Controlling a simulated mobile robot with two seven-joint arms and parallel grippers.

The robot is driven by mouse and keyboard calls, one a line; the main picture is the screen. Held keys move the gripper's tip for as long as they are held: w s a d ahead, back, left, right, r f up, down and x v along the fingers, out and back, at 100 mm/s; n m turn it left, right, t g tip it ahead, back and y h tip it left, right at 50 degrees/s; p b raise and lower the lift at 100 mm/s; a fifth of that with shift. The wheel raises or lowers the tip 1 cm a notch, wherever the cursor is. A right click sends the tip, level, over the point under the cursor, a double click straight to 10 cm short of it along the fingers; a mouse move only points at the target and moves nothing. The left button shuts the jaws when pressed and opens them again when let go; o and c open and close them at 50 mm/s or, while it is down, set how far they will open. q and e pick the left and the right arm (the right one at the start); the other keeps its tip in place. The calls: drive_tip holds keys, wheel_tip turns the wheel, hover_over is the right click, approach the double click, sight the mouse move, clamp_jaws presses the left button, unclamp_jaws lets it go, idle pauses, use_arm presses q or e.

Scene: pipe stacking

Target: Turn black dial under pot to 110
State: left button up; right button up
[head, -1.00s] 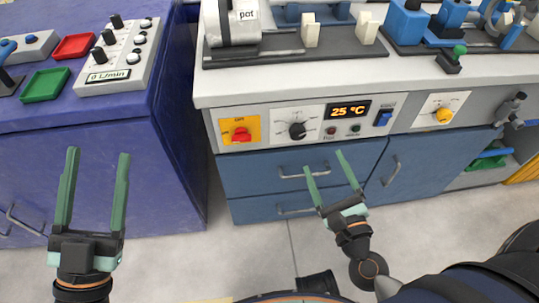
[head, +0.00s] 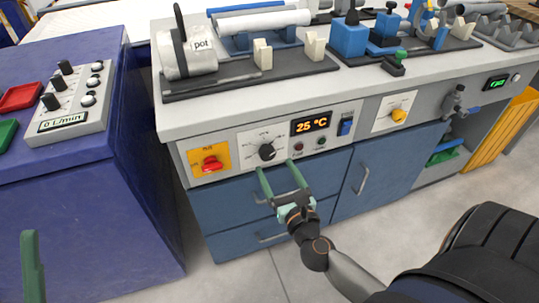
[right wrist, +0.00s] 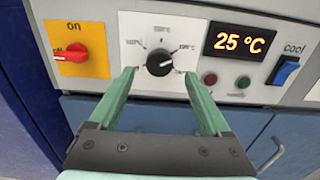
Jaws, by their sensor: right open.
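The black dial (head: 267,152) sits on a white scale plate on the front panel, below the pot (head: 187,52). It also shows in the right wrist view (right wrist: 159,62), where the scale numbers are too small to read surely. The display (head: 311,123) beside it reads 25 °C. My right gripper (head: 279,167) is open and empty, just below and in front of the dial. In the right wrist view its fingers (right wrist: 158,72) point at the panel, one on each side of the dial's lower part; contact cannot be told. Of my left gripper (head: 32,265), only one finger shows at the lower left.
A red switch (head: 211,164) on a yellow plate is left of the dial. A blue switch (head: 345,127) and a yellow knob (head: 398,116) are to the right. Drawer handles (head: 262,198) stick out below. A purple cabinet (head: 90,210) stands at the left.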

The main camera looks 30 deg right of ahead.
sight(269, 156)
drive_tip(key=shift+x, duration=2.55)
drive_tip(key=shift+c, duration=0.3)
drive_tip(key=shift+a, duration=0.1)
clamp_jaws()
